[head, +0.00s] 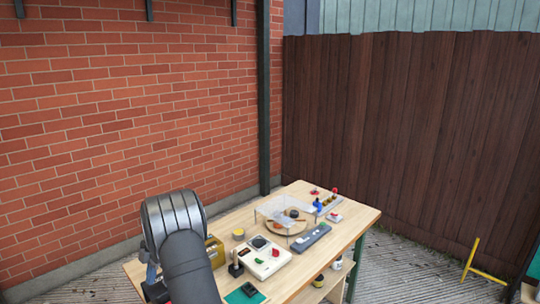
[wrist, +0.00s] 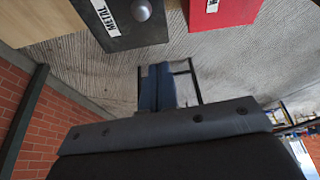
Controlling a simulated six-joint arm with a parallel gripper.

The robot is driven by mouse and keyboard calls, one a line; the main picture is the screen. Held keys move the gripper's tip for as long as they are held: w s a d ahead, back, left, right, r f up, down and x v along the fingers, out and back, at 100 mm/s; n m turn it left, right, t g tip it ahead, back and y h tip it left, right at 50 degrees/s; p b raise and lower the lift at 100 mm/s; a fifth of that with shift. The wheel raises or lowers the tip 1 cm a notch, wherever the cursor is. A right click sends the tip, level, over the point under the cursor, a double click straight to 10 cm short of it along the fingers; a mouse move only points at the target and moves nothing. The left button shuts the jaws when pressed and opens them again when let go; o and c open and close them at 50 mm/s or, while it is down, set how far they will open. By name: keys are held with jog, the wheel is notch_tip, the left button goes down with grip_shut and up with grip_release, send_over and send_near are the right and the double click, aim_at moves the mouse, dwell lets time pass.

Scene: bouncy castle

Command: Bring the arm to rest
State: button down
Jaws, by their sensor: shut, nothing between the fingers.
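My arm (head: 190,262) rises at the lower left of the head view, in front of the left end of the wooden table (head: 345,228). My gripper is not clearly visible there. In the wrist view, my gripper (wrist: 158,68) shows two narrow bluish fingers side by side, with nothing held between them. They are over ribbed grey ground, apart from the boxes at the top of the picture.
The table holds a clear cover (head: 275,208), a cream device (head: 264,258), a grey bar (head: 311,237) and small items. The wrist view shows a dark box labelled METAL (wrist: 125,35) and a red box (wrist: 225,12). A brick wall (head: 130,100) and brown fence (head: 400,120) stand behind.

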jog(key=v, duration=0.7)
jog(key=x, duration=0.9)
jog(key=shift+s+f, duration=0.15)
jog(key=w+d, duration=0.1)
jog(key=w+d+f, duration=0.1)
jog(key=w, duration=0.1)
jog(key=shift+s+a, duration=0.2)
jog(key=shift+s, duration=0.45)
jog(key=shift+s+a+m, duration=0.1)
jog(key=shift+s+m, duration=0.2)
jog(key=shift+m, duration=0.4)
jog(key=s+m, duration=0.1)
jog(key=s+a+m+t+y, duration=0.1)
jog(key=m, duration=0.1)
jog(key=shift+a, duration=0.2)
jog(key=s+a+m+t, duration=0.2)
jog(key=a+m, duration=0.4)
jog(key=m, duration=0.4)
jog(key=shift+t, duration=0.8)
